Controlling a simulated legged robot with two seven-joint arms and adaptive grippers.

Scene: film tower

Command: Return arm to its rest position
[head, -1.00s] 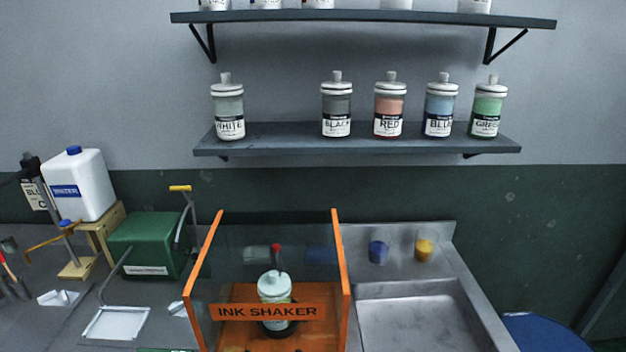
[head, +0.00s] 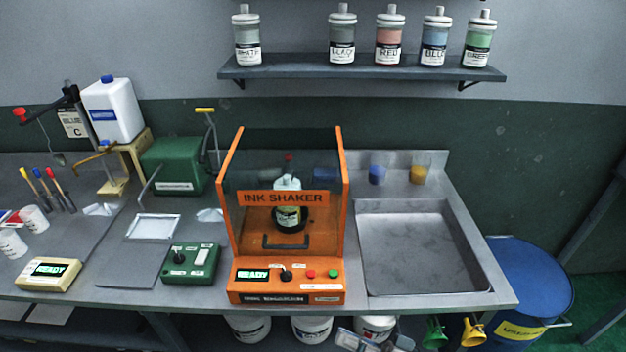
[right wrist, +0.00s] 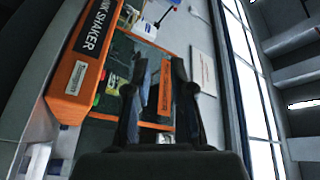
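My right gripper (right wrist: 160,68) shows in the right wrist view as two dark fingers with a gap between them. It is open, with nothing between the fingers. The orange ink shaker fills much of that view behind and left of the fingers. In the head view, small grey-blue parts poke in at the bottom edge below the shaker; I cannot clearly tell whether they are my right gripper. The ink shaker (head: 288,298) stands on the bench with its clear front panel down. An ink bottle (head: 289,215) stands inside it. My left gripper is not in view.
The bench holds a green control box (head: 190,262), a cream display unit (head: 48,274) and a white jug (head: 112,112). A steel sink (head: 425,245) is right of the shaker, and a blue drum (head: 545,275) beyond it. A wall shelf (head: 360,70) holds several ink bottles.

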